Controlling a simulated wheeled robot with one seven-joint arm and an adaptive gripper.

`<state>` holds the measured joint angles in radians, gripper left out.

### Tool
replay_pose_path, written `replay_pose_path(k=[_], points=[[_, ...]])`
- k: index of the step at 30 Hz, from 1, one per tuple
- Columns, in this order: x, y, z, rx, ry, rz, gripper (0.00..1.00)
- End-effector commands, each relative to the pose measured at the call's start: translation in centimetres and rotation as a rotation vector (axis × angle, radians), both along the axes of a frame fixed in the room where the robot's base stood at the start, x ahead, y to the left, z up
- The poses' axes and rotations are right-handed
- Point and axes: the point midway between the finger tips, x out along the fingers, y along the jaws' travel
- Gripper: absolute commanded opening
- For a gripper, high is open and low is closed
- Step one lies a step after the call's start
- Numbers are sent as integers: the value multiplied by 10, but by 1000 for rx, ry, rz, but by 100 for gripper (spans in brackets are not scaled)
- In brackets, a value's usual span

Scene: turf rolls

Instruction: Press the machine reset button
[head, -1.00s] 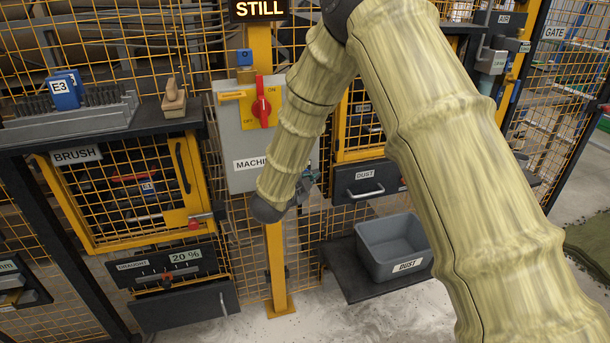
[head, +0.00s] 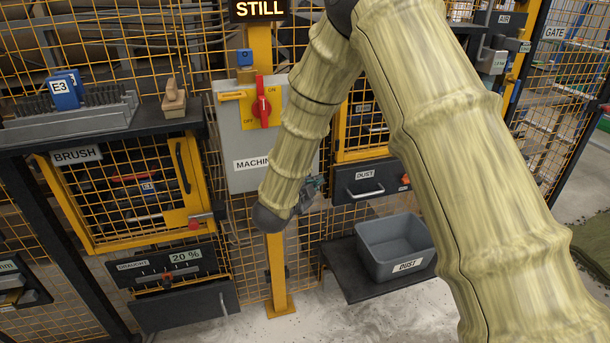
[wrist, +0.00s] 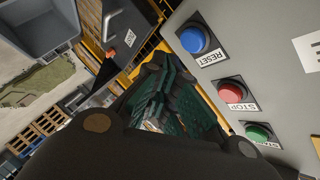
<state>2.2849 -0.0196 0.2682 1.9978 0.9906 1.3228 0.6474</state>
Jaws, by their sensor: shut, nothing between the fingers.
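The blue reset button (wrist: 193,40) shows in the wrist view, set in a dark ring on a grey panel (wrist: 290,80) and labelled RESET. My gripper (wrist: 154,75) is shut and empty, to the left of the button in that view and apart from it. In the head view my gripper (head: 309,194) is partly hidden behind my wrist, low beside the grey machine box (head: 224,140). The box's button face is hidden there by my arm.
A red STOP button (wrist: 232,93) and a green button (wrist: 258,132) share the panel with the reset button. A red rotary switch (head: 262,106) is on the box front. A grey dust bin (head: 390,250) stands on a low shelf. Yellow mesh fencing surrounds the box.

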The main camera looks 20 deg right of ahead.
Motion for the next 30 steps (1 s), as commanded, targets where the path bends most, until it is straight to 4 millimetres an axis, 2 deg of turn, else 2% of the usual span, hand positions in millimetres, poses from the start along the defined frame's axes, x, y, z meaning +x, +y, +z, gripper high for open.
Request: replay_pose_path(k=[13, 30], points=[[-32, -1, 0, 0, 0, 0, 0], [-35, -1, 0, 1, -1, 0, 0]])
